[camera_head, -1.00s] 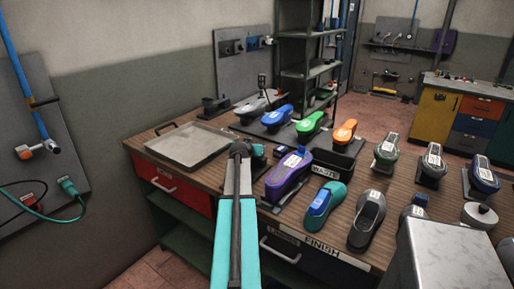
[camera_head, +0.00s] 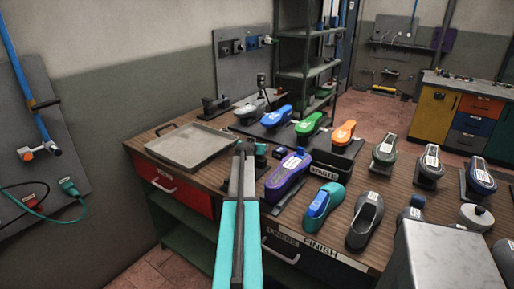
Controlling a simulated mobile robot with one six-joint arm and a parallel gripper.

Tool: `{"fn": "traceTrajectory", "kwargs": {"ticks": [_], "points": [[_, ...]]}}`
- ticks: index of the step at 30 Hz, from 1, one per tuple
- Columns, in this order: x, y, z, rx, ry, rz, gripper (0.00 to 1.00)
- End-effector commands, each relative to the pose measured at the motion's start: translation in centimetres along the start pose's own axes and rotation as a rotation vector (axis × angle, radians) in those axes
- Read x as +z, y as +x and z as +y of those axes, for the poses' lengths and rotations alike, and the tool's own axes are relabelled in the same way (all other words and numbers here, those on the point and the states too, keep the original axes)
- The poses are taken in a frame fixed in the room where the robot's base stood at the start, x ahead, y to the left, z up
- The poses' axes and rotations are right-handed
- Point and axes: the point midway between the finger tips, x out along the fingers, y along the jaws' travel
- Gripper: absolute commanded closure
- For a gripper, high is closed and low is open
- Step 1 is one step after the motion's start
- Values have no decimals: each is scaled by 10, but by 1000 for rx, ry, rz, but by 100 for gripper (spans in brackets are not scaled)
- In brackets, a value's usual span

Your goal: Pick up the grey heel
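Several grey pieces show, and I cannot tell for sure which is the grey heel. A grey piece with a white label (camera_head: 431,162) stands on a holder at the right of the wooden bench. A dark grey shoe-shaped piece (camera_head: 364,222) lies near the front edge, with a dark hollow in its top. A grey piece (camera_head: 248,112) is at the back. My gripper (camera_head: 254,150) is at the end of my teal arm, over the bench between the metal tray and the purple shoe-shaped piece, apart from these grey pieces. Its fingers are too small and hidden to read.
The metal tray (camera_head: 190,147) is left of my gripper. The purple piece (camera_head: 287,175) and a teal one (camera_head: 325,205) with a blue top stand to its right. A black WASTE bin (camera_head: 332,167) and blue, green and orange pieces are behind. A grey block (camera_head: 448,264) fills the lower right.

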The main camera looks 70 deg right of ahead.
Motion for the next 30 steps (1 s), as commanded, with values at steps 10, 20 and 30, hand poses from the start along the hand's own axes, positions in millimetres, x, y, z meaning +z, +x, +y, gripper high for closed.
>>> {"fn": "traceTrajectory", "kwargs": {"ticks": [10, 20, 30], "points": [[0, 1, 0, 0, 0, 0, 30], [0, 0, -1, -1, -1, 0, 45], [0, 0, -1, -1, -1, 0, 73]]}}
